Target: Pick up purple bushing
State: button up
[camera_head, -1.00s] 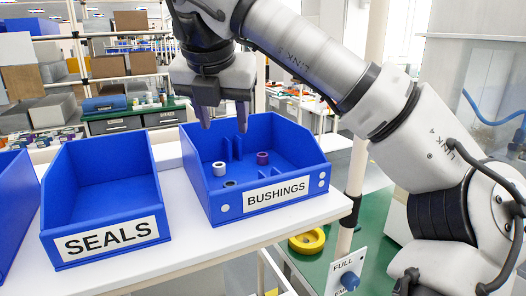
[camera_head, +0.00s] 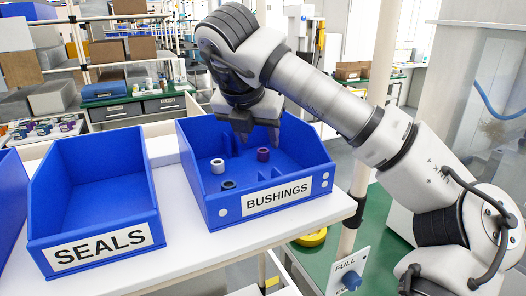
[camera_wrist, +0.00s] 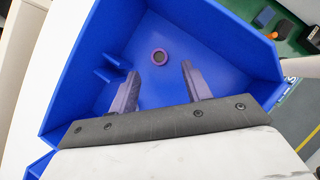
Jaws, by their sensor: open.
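The purple bushing (camera_head: 263,154) stands in the blue bin labelled BUSHINGS (camera_head: 318,190). In the wrist view the purple bushing (camera_wrist: 159,57) is a ring with a dark hole, a little beyond the fingertips and between their lines. My gripper (camera_head: 259,142) is low over the bin, close above the purple bushing; whether it touches is not clear in the head view. In the wrist view my gripper (camera_wrist: 160,70) has its two fingers wide apart with nothing between them.
A white bushing (camera_head: 217,166) and a dark bushing (camera_head: 228,185) stand in the same bin, left of the purple one. Low blue dividers (camera_wrist: 112,75) stick out inside the bin. An empty blue SEALS bin (camera_head: 95,195) is to the left on the white shelf (camera_head: 185,240).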

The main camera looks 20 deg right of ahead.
aim_at(263, 150)
jog(key=p+x, duration=0.2)
jog(key=x, duration=0.1)
jog(key=shift+w+d, duration=0.25)
jog(key=shift+w, duration=0.1)
jog(key=shift+w+d+f, duration=0.1)
jog(key=shift+w+f, duration=0.1)
jog(key=shift+f, duration=0.45)
grip_shut()
jog(key=shift+r, duration=0.1)
